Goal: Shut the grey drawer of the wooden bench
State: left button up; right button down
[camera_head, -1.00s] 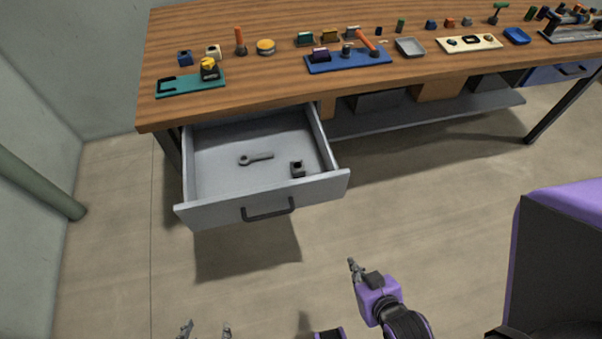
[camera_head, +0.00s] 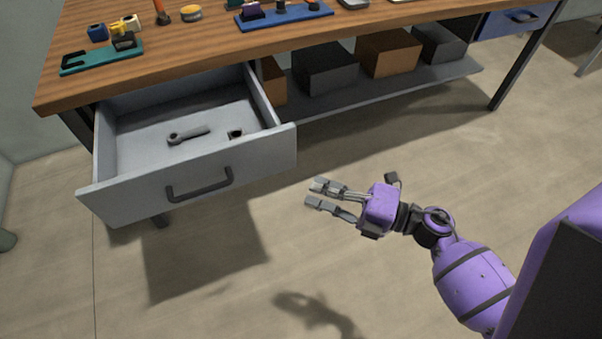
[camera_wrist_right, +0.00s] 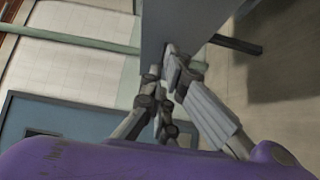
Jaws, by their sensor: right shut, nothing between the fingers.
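The grey drawer (camera_head: 125,199) is pulled out from under the left end of the wooden bench (camera_head: 205,48). Its dark bar handle (camera_head: 200,187) is on the front panel. A wrench (camera_head: 188,134) and a small dark block (camera_head: 235,134) lie inside. My left gripper is out of view.
A lower shelf (camera_head: 395,98) under the bench holds brown and dark boxes (camera_head: 388,52). A blue drawer (camera_head: 512,20) is at the right. Trays and small parts are on the bench top. The floor (camera_head: 210,280) before the drawer is clear.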

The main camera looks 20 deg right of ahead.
jog(key=w+d+x, duration=0.2)
jog(key=x, duration=1)
